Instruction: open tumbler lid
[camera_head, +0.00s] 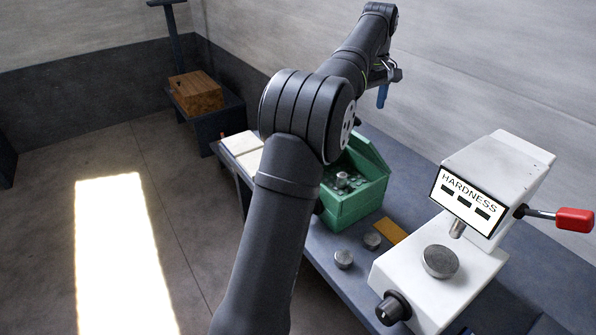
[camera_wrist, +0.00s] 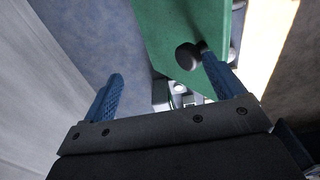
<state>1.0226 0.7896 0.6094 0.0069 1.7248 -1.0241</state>
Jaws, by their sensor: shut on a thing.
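The green tumbler (camera_head: 345,215) stands on the bench, with small grey metal parts inside. Its green lid (camera_head: 368,155) is raised at the back right, so the inside shows. In the wrist view the green lid (camera_wrist: 185,22) fills the top middle, with a dark round knob (camera_wrist: 188,55) close to the tip of the right blue finger. My gripper (camera_head: 382,95) is above and behind the tumbler, blue fingers pointing down.
A white hardness tester (camera_head: 480,200) with a red-tipped lever (camera_head: 573,219) stands to the right. Two metal discs (camera_head: 344,259) and an orange-brown strip (camera_head: 389,231) lie in front of the tumbler. A wooden box (camera_head: 196,92) sits on a stand at the back left.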

